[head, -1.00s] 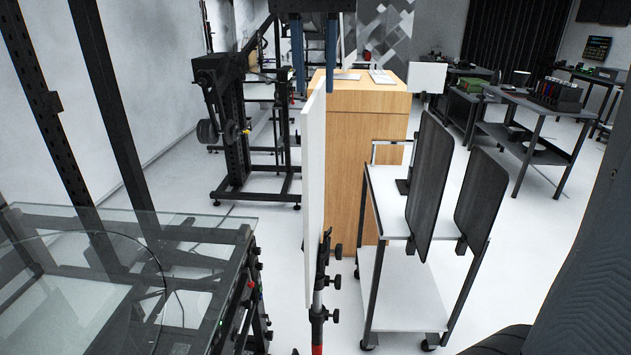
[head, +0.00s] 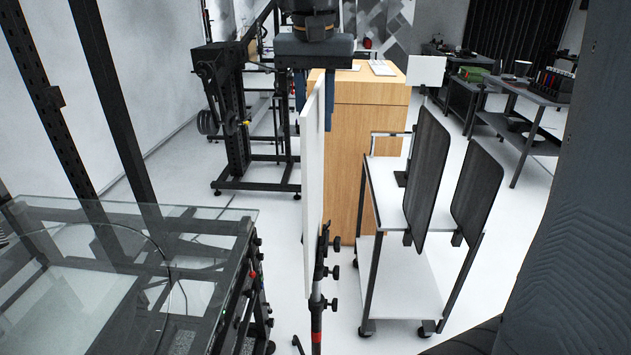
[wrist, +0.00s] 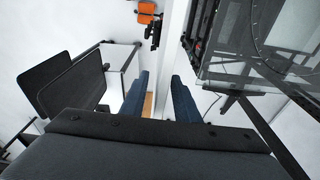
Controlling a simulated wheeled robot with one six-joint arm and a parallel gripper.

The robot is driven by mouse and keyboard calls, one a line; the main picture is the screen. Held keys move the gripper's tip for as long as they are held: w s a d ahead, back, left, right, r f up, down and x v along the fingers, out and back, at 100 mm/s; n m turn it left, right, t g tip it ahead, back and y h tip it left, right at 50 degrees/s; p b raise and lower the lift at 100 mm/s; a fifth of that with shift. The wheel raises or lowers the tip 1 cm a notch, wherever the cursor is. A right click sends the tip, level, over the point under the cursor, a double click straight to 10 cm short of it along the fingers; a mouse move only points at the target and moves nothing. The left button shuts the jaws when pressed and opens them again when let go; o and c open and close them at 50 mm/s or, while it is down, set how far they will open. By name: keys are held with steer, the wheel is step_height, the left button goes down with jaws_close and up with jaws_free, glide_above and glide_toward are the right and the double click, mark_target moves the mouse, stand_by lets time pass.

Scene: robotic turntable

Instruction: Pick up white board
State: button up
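The white board (head: 313,190) is a thin upright panel in the middle of the head view, seen nearly edge-on and held on a black stand (head: 319,290). It also shows in the wrist view (wrist: 173,50) as a pale strip running away between the fingers. My gripper (head: 314,92) is at the board's top edge, pointing down, with one dark blue finger on each side. In the wrist view my gripper (wrist: 160,95) has its fingers spread apart. Whether either finger touches the board cannot be told.
A glass-topped table (head: 110,250) stands at the left. A white cart (head: 408,285) with two dark panels (head: 430,170) stands close on the right. A wooden cabinet (head: 368,125) is behind the board. Clear floor lies between the glass table and the board.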

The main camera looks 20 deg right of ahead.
jaws_close()
